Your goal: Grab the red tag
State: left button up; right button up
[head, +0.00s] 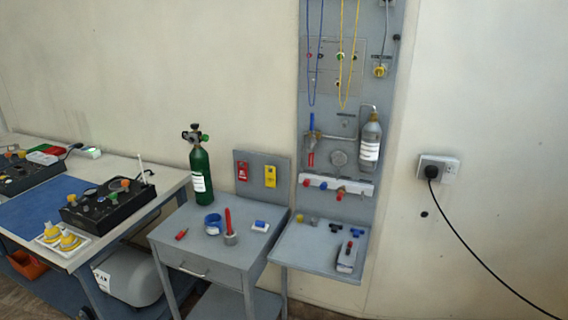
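A red tag (242,171) hangs on the small grey upright board (262,158) at the back of the grey drawer cabinet. A yellow tag (270,176) hangs beside it on the right, apart from it. Both tags carry small markings too small to read. Neither of my grippers shows in the head view, so their state cannot be seen.
A green cylinder (200,168) stands left of the board. A blue ring (213,223), an upright red rod (228,222) and a small red item (182,234) are on the cabinet top (195,252). A tall grey panel (384,100) with a shelf stands to the right.

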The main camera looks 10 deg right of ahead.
aim_at(243, 172)
jog(key=i+z, duration=0.5)
jog(key=i+j+z, duration=0.15)
jog(key=i+z, duration=0.35)
